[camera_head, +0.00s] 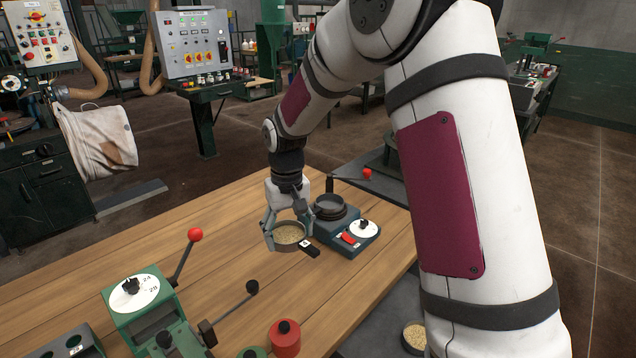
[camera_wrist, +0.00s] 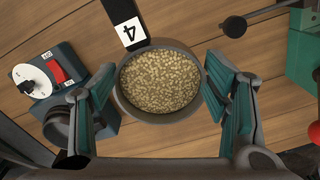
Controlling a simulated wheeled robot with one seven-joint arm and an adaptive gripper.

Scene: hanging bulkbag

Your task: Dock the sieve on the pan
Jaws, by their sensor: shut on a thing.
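The sieve (camera_head: 291,249) is a round grey dish with a black handle tag (camera_head: 309,248) marked 4. Pale grains fill it, seen from above in the wrist view (camera_wrist: 160,118). My gripper (camera_head: 288,226) is shut on the sieve, its fingers on either side of the rim. The dark round pan (camera_head: 331,207) sits on a small grey-green machine (camera_head: 345,240), right of and behind the sieve. In the wrist view the pan (camera_wrist: 59,128) is at lower left, partly covered by a finger. The sieve is apart from the pan. Its height above the table is hard to tell.
The machine has a white dial and red switch (camera_head: 349,238). A green device with a red-knobbed lever (camera_head: 195,235) stands at the table's front left. A red weight-like cylinder (camera_head: 285,337) stands at the front. The wooden table (camera_head: 160,225) is clear left of the sieve.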

